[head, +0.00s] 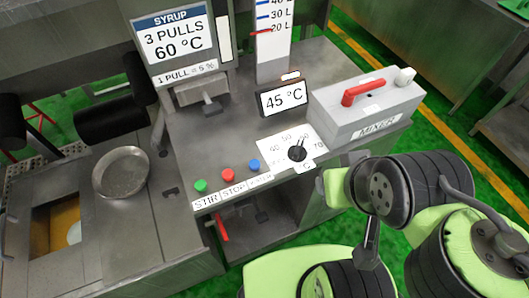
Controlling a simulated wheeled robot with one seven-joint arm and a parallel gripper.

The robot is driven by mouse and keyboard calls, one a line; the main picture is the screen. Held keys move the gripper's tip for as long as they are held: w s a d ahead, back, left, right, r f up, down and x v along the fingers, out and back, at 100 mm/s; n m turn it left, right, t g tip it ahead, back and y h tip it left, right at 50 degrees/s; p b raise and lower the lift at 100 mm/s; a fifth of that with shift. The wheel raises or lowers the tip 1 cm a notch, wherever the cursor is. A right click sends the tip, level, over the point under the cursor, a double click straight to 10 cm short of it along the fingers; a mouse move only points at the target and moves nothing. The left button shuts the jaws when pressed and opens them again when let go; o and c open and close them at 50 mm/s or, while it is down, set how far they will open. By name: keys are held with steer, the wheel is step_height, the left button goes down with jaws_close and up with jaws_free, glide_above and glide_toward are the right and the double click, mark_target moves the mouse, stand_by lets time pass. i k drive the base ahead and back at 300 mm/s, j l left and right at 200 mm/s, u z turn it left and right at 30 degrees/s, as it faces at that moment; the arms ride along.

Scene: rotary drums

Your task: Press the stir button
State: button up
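The green button (200,185) sits on the front edge of the metal counter, directly above the label reading STIR (206,201). A red button (227,175) is to its right above the label STOP (234,189). A blue button (254,165) is further right, above a label too small to read. My arm (400,190), green and black, is folded at the lower right, to the right of the buttons and apart from them. I cannot make out my gripper's fingers in the head view. Nothing covers the three buttons.
A temperature dial (297,153) and a 45 °C display (284,97) are right of the buttons. The grey mixer box (340,118) with a red lever stands further right. A round metal pan (122,172) is at left. A red handle (222,228) hangs below the counter edge.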

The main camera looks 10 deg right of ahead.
mark_target(201, 184)
steer(key=u, duration=1.35)
